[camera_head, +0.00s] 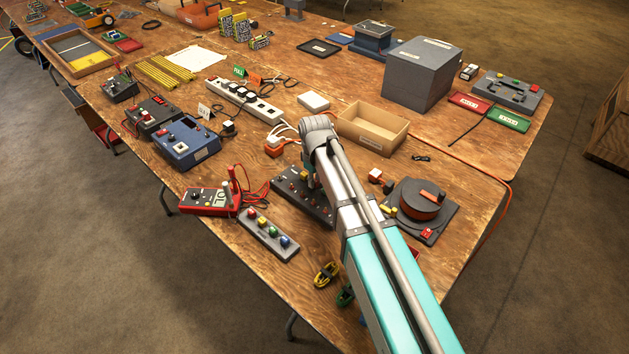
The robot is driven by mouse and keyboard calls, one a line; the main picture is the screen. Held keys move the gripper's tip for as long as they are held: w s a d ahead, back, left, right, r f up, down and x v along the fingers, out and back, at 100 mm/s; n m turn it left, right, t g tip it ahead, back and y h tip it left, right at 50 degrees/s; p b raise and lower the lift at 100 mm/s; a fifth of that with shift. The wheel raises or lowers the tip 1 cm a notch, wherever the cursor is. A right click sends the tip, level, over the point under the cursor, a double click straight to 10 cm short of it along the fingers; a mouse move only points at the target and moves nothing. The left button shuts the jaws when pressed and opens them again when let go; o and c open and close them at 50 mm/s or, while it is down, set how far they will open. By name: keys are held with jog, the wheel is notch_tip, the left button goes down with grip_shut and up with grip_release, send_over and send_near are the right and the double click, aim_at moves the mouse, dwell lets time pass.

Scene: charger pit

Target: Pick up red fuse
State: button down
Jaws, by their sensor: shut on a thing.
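My arm reaches over the near part of the wooden table, and its wrist hides much of my gripper (311,182). The gripper points down at a dark board (318,212) with several small reddish parts on it. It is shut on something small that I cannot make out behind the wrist. I cannot tell whether that is the red fuse, or whether it touches the board.
An open wooden box (372,127) stands behind the wrist. A dark unit with an orange reel (421,200) is right of my arm. Yellow and green clips (326,274) lie near the front edge.

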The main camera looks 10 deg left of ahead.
jog(key=shift+r, duration=0.15)
notch_tip(320, 180, up, 2)
jog(key=shift+r+p, duration=0.1)
jog(key=shift+p, duration=1.05)
jog(key=s+r+p, duration=1)
jog(key=s, duration=0.4)
jog(key=shift+r, duration=0.25)
jog(key=shift+a, duration=0.2)
